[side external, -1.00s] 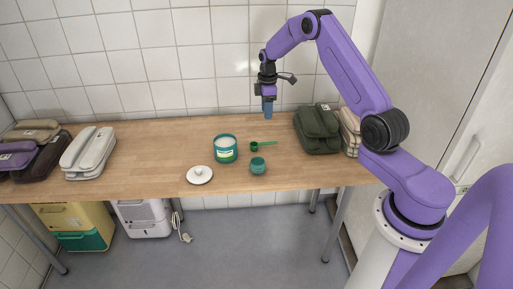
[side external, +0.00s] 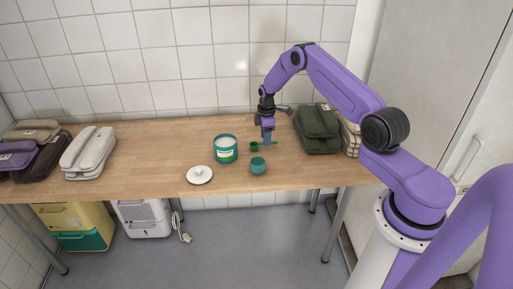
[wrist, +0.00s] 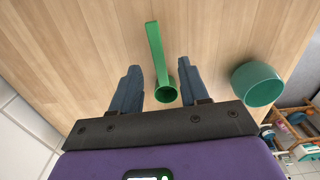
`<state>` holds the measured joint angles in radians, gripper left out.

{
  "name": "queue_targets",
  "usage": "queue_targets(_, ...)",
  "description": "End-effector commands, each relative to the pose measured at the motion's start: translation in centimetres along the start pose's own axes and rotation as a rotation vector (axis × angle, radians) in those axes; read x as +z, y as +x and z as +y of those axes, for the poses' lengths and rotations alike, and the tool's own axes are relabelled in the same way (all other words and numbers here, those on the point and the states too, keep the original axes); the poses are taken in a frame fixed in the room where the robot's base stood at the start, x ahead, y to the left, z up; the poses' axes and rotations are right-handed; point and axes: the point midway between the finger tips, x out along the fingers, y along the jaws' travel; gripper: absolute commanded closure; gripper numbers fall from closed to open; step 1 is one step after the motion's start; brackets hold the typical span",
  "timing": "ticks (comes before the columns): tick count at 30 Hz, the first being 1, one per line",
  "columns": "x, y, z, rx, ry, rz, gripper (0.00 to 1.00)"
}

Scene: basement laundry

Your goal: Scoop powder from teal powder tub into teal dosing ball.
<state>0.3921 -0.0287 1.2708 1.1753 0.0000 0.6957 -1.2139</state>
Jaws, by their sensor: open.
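The teal powder tub (side external: 225,155) stands open on the table with white powder (side external: 225,143) inside. The small teal dosing ball (side external: 258,166), an open cup, stands to its right and nearer the front edge. It also shows in the wrist view (wrist: 257,84). A green scoop (side external: 254,147) lies on the table behind the dosing ball. In the wrist view the scoop (wrist: 157,55) lies between my fingers. My gripper (side external: 268,139) is open, pointing down over the scoop's handle, with a blue finger on either side. I cannot tell whether the fingertips touch the table.
A white lid (side external: 199,176) with a knob lies in front of the tub. Dark green folded bags (side external: 317,129) lie close on my gripper's right. A pale bag stack (side external: 88,153) lies at the left. The table's middle left is clear.

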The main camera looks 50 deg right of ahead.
Motion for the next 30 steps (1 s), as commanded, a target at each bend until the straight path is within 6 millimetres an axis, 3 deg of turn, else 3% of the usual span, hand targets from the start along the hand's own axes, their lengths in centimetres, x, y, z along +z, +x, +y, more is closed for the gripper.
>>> queue_targets(4,0.0,1.7,0.0,-0.001,0.0,0.0,0.55)
queue_targets(13,0.0,2.0,0.0,0.001,0.0,0.0,0.55)
queue_targets(14,0.0,2.0,0.0,0.001,0.0,0.0,0.59)
queue_targets(18,0.0,2.0,0.0,0.001,0.0,0.0,1.0)
queue_targets(30,0.0,1.8,0.0,0.001,0.0,0.0,1.0)
